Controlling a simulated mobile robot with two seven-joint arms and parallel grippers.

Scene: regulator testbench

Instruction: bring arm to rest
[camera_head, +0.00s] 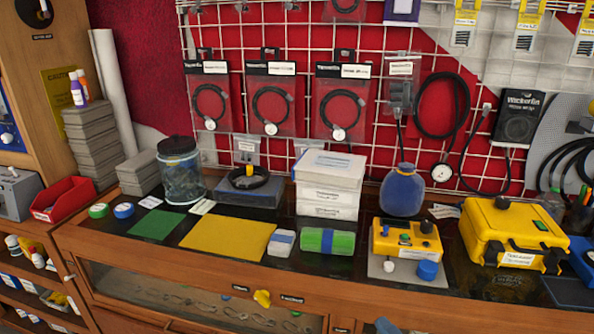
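A yellow test unit (405,240) with a small display and knobs stands on a pale plate at the right of the wooden bench (180,270). A blue knob (428,269) and a white knob (389,266) sit at its front. A blue rounded flask-like thing (402,190) stands behind it. A closed yellow case (514,234) stands to its right.
A yellow mat (228,238), a green mat (154,224), a green roll (327,241) and a glass jar (181,172) rest on the bench. White boxes (330,180) are stacked at the back. Hoses hang on a wire grid. A red bin (63,199) is at left.

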